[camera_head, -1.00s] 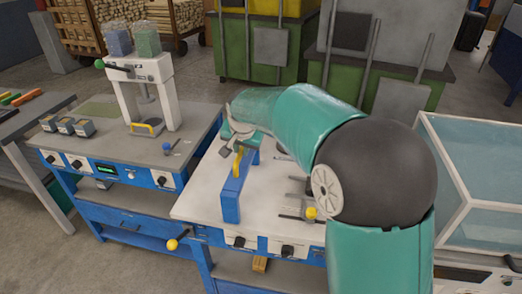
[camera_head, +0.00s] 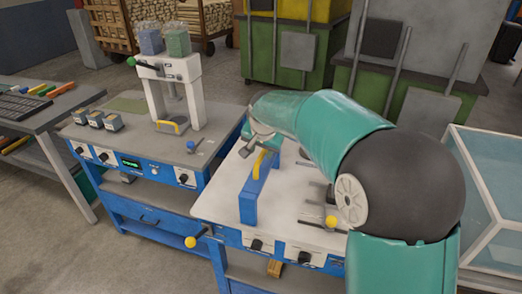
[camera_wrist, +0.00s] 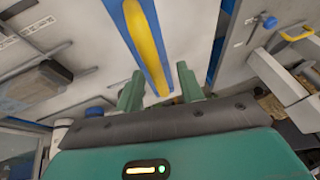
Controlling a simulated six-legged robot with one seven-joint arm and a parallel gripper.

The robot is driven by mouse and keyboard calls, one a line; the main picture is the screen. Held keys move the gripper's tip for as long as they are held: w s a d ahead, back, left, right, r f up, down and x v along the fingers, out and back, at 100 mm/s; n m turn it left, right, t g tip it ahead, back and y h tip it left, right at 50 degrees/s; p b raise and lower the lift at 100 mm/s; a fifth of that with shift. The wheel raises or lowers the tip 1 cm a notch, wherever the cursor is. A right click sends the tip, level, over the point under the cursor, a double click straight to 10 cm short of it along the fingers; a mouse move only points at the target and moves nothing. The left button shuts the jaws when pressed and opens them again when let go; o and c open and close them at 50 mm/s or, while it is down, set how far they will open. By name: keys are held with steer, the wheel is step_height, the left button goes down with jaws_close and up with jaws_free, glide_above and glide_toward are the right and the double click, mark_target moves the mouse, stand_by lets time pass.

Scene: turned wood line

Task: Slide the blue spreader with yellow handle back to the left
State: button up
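The spreader is a long blue bar (camera_head: 249,203) with a yellow handle (camera_head: 259,163) on top. It lies across the left part of a pale worktop (camera_head: 286,208). In the wrist view the yellow handle (camera_wrist: 146,40) runs along the blue bar (camera_wrist: 126,34) down toward the gap between my fingers. My gripper (camera_wrist: 159,88) is open, its two green fingers apart with the handle's near end between or just beyond them. I cannot tell whether they touch it. In the head view my arm partly hides the far end of the spreader.
A grey bench with a white press (camera_head: 172,95) stands to the left, past a narrow gap. A yellow-knobbed lever (camera_head: 331,221) is on the worktop's right side. A glass-sided case (camera_head: 490,190) stands at far right. Green bins (camera_head: 300,60) are behind.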

steer(key=v, duration=1.3)
steer(key=shift+r, duration=0.3)
steer(key=shift+s, duration=0.1)
steer(key=s+d+n, duration=0.2)
steer(key=s+d, duration=1)
steer(key=s, duration=0.2)
steer(key=s+d+f, duration=0.3)
steer(key=s, duration=0.4)
steer(key=s+d+f+n+h, duration=0.1)
steer(key=s+d+f, duration=0.2)
steer(key=s, duration=0.5)
steer(key=shift+d+f+t, duration=0.25)
steer(key=shift+f+t, duration=0.05)
steer(key=shift+f, duration=0.1)
